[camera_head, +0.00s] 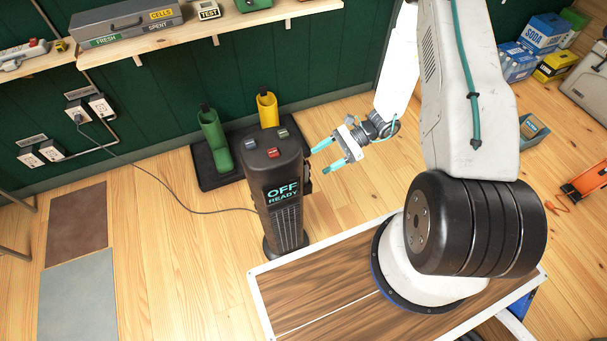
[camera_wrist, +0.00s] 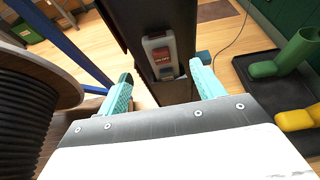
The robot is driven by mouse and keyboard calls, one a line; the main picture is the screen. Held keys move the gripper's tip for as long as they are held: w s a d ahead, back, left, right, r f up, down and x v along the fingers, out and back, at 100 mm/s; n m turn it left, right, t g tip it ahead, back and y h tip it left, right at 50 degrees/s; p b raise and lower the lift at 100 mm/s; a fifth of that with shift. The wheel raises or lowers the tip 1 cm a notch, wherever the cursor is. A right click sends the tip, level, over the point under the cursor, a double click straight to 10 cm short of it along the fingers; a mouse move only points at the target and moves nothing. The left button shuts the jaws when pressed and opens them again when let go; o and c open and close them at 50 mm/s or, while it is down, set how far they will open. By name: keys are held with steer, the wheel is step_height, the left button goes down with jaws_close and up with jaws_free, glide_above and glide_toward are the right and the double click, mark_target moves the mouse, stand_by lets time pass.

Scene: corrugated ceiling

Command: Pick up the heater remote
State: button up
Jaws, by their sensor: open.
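The heater is a dark tower (camera_head: 277,190) with an "OFF READY" display, standing upright on the floor. The heater remote (camera_wrist: 158,50) is grey with a red and a blue-grey button; in the wrist view it sits upright against the heater's side (camera_wrist: 129,28), its lower end in a holder. In the head view the remote is hard to make out at the heater's right edge. My gripper (camera_head: 320,160) has teal fingers and points at that side. In the wrist view my gripper (camera_wrist: 163,83) is open and empty, its fingers apart on either side below the remote.
A black boot tray (camera_head: 208,176) with green and yellow boots (camera_head: 267,108) stands behind the heater. A cord (camera_head: 180,202) runs from the heater to wall sockets (camera_head: 100,105). A shelf (camera_head: 200,30) runs along the green wall. Open wooden floor lies left of the heater.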

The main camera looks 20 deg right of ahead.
mark_target(310, 166)
steer(key=x, duration=0.5)
steer(key=shift+w+a+f, duration=0.2)
steer(key=shift+a, duration=0.05)
steer(key=c, duration=1.1)
